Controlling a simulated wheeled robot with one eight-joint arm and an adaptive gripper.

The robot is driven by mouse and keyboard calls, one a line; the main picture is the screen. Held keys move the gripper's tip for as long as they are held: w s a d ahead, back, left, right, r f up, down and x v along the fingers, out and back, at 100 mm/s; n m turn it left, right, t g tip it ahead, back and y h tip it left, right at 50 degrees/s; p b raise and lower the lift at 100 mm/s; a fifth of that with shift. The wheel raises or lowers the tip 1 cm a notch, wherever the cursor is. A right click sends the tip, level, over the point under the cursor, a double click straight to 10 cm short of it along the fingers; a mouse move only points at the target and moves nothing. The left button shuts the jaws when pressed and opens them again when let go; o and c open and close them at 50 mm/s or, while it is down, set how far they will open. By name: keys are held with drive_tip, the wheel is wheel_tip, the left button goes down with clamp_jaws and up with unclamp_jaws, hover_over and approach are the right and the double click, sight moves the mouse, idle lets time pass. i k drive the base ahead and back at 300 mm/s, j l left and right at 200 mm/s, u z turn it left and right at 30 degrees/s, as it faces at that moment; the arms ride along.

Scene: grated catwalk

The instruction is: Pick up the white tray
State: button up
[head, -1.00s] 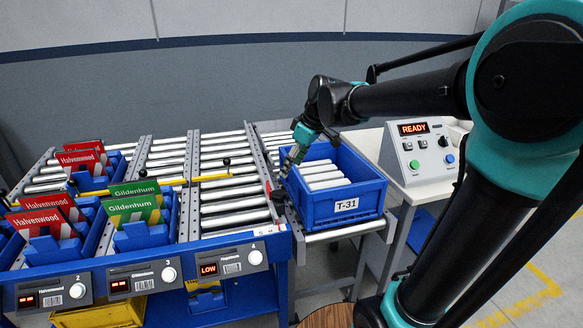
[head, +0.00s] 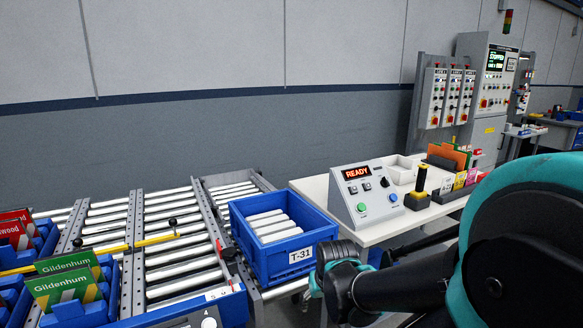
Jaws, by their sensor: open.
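A small white tray (head: 402,170) sits on the white-topped table (head: 318,189), behind and right of the grey control box with the READY display. It looks open-topped and shallow, and I cannot make out anything in it. The control box hides part of its near left side. My arm reaches in from the lower right, with its wrist in front of the table's near edge and well short of the tray. The fingers of my gripper do not show in the head view.
The READY control box (head: 365,197) stands in front of the tray. A blue T-31 crate (head: 262,252) stands on rollers at left. Wall cabinets (head: 445,95) stand behind.

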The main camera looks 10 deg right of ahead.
sight(402, 170)
drive_tip(key=z, duration=1)
drive_tip(key=i+l, duration=0.1)
drive_tip(key=i+l+u, duration=0.15)
drive_tip(key=l, duration=0.15)
